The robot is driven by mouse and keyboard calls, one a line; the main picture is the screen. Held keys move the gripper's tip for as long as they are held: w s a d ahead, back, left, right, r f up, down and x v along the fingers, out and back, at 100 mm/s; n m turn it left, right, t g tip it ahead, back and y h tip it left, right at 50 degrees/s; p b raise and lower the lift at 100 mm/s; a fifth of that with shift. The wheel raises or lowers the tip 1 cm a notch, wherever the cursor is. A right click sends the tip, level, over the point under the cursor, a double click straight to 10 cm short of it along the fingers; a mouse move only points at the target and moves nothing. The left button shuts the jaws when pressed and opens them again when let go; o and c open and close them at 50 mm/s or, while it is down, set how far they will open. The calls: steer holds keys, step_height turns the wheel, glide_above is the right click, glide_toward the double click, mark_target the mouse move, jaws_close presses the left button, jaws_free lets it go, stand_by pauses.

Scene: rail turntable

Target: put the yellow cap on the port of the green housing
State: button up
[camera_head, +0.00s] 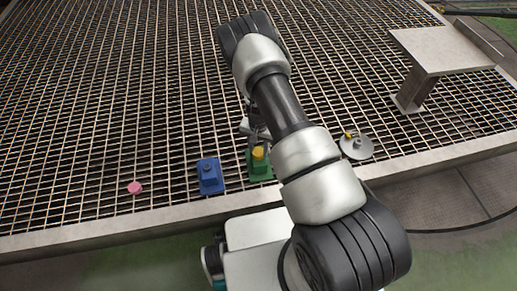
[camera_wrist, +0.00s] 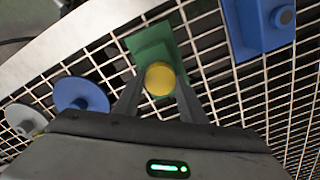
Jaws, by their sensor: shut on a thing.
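The yellow cap (camera_head: 258,153) is between the fingertips of my gripper (camera_wrist: 158,82), which is shut on it. In the wrist view the round yellow top of the cap (camera_wrist: 160,79) faces the camera. The green housing (camera_head: 262,172) stands on the grating directly below the cap. In the wrist view the green housing (camera_wrist: 150,42) shows behind and beyond the cap. The cap hides the port, so I cannot tell whether the cap touches it or is seated on it.
A blue housing (camera_head: 210,176) stands left of the green one; its dark port shows in the wrist view (camera_wrist: 283,16). A pink cap (camera_head: 134,187) lies farther left. A grey disc (camera_head: 356,150) with a small yellow piece lies right. A raised metal plate (camera_head: 440,50) stands back right.

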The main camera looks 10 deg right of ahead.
steer(key=shift+f, duration=0.25)
stand_by(0.3)
steer(key=o, duration=1)
steer(key=shift+r, duration=0.1)
step_height(320, 180, up, 17)
steer(key=p, duration=0.3)
steer(key=shift+r+p, duration=0.2)
steer(key=shift+p, duration=0.1)
